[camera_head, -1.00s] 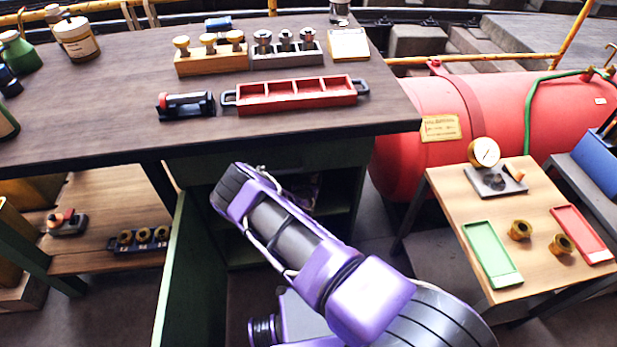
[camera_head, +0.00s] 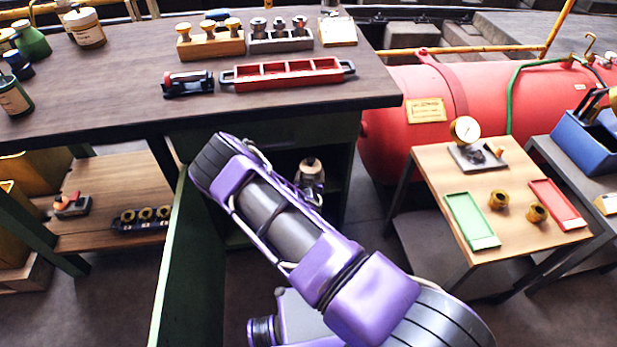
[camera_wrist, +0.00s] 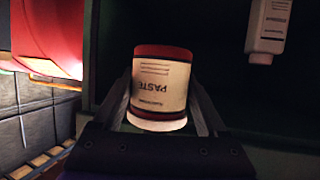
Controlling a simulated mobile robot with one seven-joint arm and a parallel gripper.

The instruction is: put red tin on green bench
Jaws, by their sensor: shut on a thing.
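A red tin (camera_wrist: 162,92) with a cream label reading "PASTE" is in the wrist view, its lettering upside down in the picture. My gripper (camera_wrist: 161,104) is shut on it, one finger at each side. A dark cupboard interior lies behind the tin. The green bench (camera_head: 110,115), with a dark wooden top and green frame, is at the upper left in the head view. Its cupboard stands open below the top. My arm reaches toward this cupboard, and my gripper and the tin cannot be made out in the head view.
The bench top carries a red tray (camera_head: 287,74), a wooden block with knobs (camera_head: 210,44) and bottles (camera_head: 85,27); bare wood shows in front. The open green door (camera_head: 190,265) stands left of my arm. A white bottle (camera_wrist: 267,27) is in the cupboard. A red tank (camera_head: 385,140) stands right.

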